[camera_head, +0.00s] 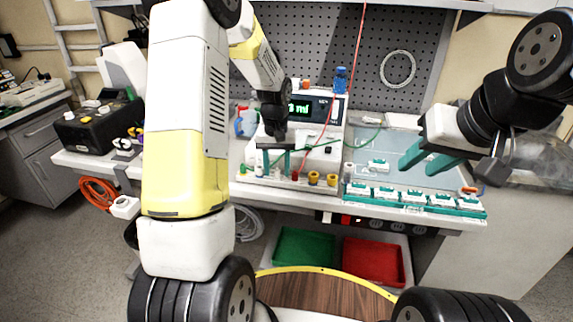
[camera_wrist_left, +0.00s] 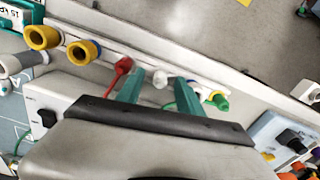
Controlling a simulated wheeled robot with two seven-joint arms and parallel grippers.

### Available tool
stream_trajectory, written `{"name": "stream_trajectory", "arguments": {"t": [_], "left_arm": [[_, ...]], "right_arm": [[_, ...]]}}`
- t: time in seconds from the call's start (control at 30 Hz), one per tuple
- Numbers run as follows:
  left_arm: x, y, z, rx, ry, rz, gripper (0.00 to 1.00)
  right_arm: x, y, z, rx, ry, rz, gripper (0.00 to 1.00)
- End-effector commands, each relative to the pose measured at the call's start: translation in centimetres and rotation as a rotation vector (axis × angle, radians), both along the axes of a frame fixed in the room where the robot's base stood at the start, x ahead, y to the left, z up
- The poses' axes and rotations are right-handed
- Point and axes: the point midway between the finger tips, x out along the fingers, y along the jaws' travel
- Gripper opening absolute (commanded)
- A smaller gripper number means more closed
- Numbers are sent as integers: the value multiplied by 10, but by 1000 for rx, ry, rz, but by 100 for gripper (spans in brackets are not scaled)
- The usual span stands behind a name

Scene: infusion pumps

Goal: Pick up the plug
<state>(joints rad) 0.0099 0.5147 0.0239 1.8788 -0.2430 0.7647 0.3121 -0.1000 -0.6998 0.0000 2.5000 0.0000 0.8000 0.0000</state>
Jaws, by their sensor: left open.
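Several small coloured plugs or fittings stand in a row along the bench's front edge; I cannot tell which is the task's plug. In the left wrist view a white plug (camera_wrist_left: 160,78) lies between my left gripper's teal fingertips. A red plug (camera_wrist_left: 122,65) is beside the left-hand finger, and a green one (camera_wrist_left: 219,101) is to the right. My left gripper (camera_head: 277,166) is open, pointing down at the row in front of the pump. Contact cannot be judged. My right gripper (camera_head: 426,160) is open and empty, above the right side of the bench.
The white pump (camera_head: 328,150) with a lit display stands behind the row. Yellow fittings (camera_head: 313,178) are to the right. A teal-and-white rack (camera_head: 414,200) lines the right front edge. Green (camera_head: 303,250) and red (camera_head: 374,262) bins sit below. A red tube hangs near my left gripper.

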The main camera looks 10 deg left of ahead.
Motion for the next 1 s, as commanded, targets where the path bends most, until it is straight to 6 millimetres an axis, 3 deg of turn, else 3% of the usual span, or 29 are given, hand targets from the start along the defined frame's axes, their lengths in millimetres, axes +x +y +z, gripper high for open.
{"name": "stream_trajectory", "arguments": {"t": [0.13,0.37,0.77,1.0], "left_arm": [[0,0,0,0,0,0,43],[0,0,0,0,0,0,0],[0,0,3,0,-1,0,0],[1,0,24,0,-5,1,0]], "right_arm": [[0,0,0,0,0,0,36],[0,0,0,0,0,0,36],[0,0,0,0,0,0,36],[0,0,0,0,0,0,36]]}}
